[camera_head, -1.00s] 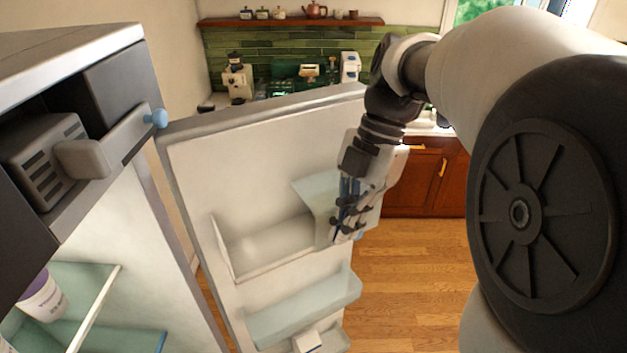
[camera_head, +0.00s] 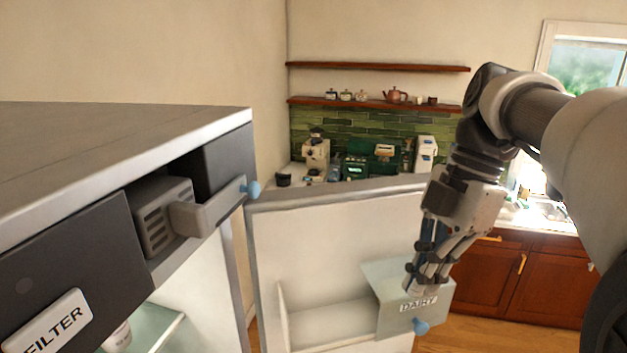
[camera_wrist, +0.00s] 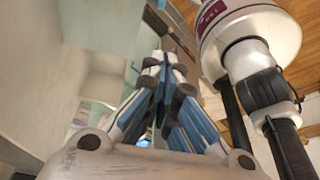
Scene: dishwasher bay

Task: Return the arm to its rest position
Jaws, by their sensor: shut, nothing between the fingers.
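My gripper (camera_head: 424,288) points down beside the open refrigerator door (camera_head: 340,238). It overlaps the pale flap marked DAIRY (camera_head: 385,300) in the head view; I cannot tell whether they touch. In the wrist view my gripper's fingers (camera_wrist: 163,72) are close together with nothing between them. My arm is stretched out from the right edge of the head view, bent down at the wrist.
The refrigerator body (camera_head: 75,245) fills the left, with a grey handle piece (camera_head: 205,210) jutting out near its top. A counter with a coffee machine (camera_head: 316,152) stands behind the door. Red-brown cabinets (camera_head: 520,280) are at the right, with wood floor (camera_head: 460,332) before them.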

